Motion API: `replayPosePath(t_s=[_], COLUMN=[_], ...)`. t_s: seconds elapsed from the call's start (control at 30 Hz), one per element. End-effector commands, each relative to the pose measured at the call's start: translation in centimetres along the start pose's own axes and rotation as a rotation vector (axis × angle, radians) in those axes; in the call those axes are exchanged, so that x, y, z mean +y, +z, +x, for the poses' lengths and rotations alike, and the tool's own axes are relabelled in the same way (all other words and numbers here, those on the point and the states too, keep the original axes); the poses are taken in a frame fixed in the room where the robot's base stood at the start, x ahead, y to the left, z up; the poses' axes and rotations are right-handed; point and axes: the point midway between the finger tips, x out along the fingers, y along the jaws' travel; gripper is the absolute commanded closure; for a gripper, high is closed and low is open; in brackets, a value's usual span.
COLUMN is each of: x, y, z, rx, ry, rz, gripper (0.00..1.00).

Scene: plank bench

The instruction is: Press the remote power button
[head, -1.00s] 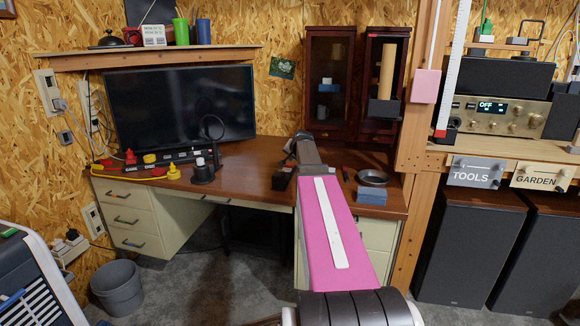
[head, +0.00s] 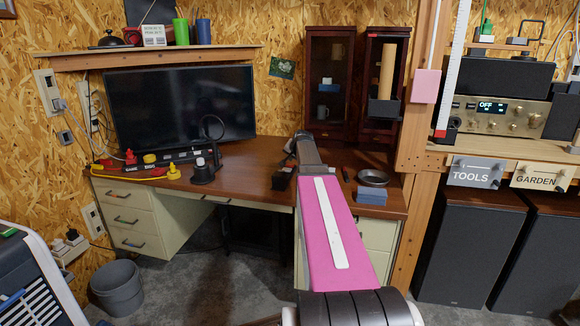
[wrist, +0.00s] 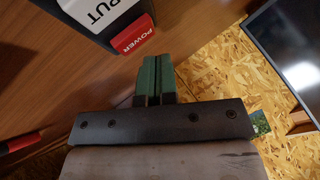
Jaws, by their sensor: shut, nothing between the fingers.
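In the wrist view, the remote (wrist: 84,14) is a dark body at the top with a white key whose lettering is partly cut off by the frame. Its red power button (wrist: 132,36), lettered POWER, is at the end nearest my gripper. My gripper (wrist: 156,60) has green fingers pressed together with nothing between them. The fingertips are just beside the red button's lower right corner in the picture; I cannot tell whether they touch it. In the head view my arm hides the gripper.
The wooden desk (head: 245,158) carries a monitor (head: 180,105), a black stand with a ring (head: 204,172), a dark bowl (head: 372,178) on the right and a blue block (head: 370,196). Dark cabinets (head: 329,85) stand behind. A wooden post (head: 412,150) rises right of my arm.

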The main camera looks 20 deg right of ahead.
Motion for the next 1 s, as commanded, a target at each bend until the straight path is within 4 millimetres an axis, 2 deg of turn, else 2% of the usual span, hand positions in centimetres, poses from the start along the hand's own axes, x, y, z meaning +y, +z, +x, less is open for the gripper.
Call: replayPosePath(t_s=[1.0], x=[0.41], y=[0.42], z=[0.58], rx=[0.000], ry=[0.000], rz=[0.000], gripper=[1.00])
